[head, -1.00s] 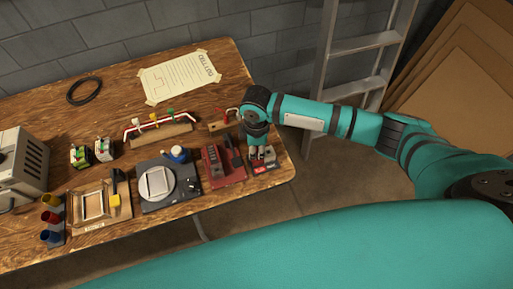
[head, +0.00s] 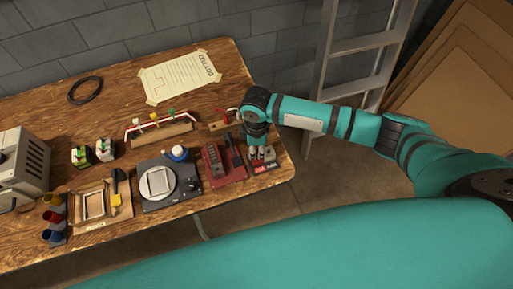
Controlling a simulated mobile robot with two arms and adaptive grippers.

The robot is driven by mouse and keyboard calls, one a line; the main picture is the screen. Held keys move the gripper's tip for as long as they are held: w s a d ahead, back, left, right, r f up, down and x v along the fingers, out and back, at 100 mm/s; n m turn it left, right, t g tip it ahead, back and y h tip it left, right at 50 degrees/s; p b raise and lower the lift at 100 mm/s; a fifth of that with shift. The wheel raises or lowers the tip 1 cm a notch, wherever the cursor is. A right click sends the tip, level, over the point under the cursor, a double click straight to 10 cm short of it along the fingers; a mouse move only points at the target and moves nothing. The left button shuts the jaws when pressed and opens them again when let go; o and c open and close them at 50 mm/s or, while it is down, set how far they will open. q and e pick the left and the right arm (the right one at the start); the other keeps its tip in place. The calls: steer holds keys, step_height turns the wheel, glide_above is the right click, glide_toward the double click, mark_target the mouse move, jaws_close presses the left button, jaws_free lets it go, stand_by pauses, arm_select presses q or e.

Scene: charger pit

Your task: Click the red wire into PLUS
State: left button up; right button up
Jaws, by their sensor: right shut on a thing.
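My right gripper (head: 260,154) points down over a small dark terminal block (head: 267,169) with red labels, at the right end of the bench. Its fingers are shut, close above the block's back part. The thing between them is too small and covered to make out; it fits the end of the red wire. A red piece (head: 229,110) shows on a wooden holder (head: 219,126) just left of my wrist. I cannot tell whether the wire end is in PLUS or only above it. My left gripper is not in view.
A dark red tool block (head: 225,166) stands close left of the terminal block. Further left are a dark plate with a white disc (head: 158,183), a wire rack (head: 160,129) and a wooden frame (head: 93,203). A paper sheet (head: 180,76) lies on clear bench behind.

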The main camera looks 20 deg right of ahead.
steer(key=shift+f, duration=0.2)
jaws_close()
stand_by(0.4)
stand_by(0.7)
steer(key=o, duration=0.8)
jaws_free()
steer(key=shift+o, duration=0.2)
steer(key=shift+r+p, duration=3.55)
steer(key=shift+p, duration=0.7)
